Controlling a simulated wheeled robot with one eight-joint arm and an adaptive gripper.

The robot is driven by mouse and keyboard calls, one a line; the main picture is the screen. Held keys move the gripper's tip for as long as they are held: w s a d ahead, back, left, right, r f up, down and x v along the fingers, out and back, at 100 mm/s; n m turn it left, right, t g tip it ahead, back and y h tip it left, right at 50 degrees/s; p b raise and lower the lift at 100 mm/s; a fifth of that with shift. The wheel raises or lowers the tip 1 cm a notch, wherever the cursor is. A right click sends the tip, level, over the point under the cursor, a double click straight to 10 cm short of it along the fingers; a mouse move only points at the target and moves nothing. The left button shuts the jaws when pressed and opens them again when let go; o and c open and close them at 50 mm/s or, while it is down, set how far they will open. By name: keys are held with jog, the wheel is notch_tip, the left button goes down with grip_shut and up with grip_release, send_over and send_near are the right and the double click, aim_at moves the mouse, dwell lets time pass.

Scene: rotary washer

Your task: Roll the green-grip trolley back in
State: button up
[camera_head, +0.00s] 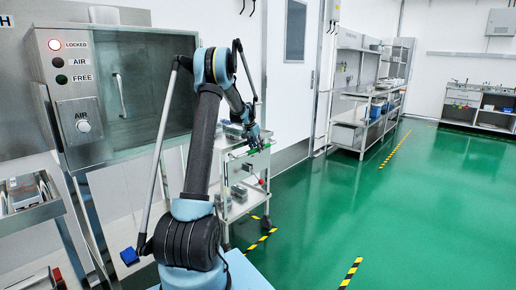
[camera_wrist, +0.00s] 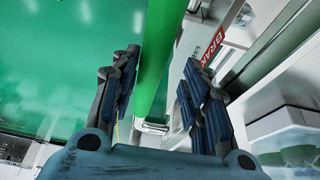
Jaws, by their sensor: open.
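The trolley (camera_head: 236,208) is a white shelved cart standing to the right of the washer, with grey items on its top. Its green grip (camera_head: 261,149) is a bar at the trolley's upper right side. In the wrist view the green grip (camera_wrist: 154,60) runs between the two dark fingers of my gripper (camera_wrist: 160,75). The fingers are open, one on each side of the bar, with a gap visible on the right. Whether the left finger touches the bar I cannot tell. A red "BRAK..." label (camera_wrist: 211,46) shows on the trolley beside the grip.
The washer (camera_head: 125,90) has a closed glass door; its LOCKED lamp (camera_head: 55,44) is lit. Another rack (camera_head: 28,215) stands at the left edge. Yellow-black floor marks (camera_head: 262,240) lie beside the trolley. The green floor (camera_head: 410,210) to the right is clear.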

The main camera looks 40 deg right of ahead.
jog(key=w+v, duration=0.1)
jog(key=v, duration=1)
jog(key=shift+s+a+r, duration=0.2)
jog(key=shift+s+r, duration=0.2)
jog(key=shift+s, duration=0.1)
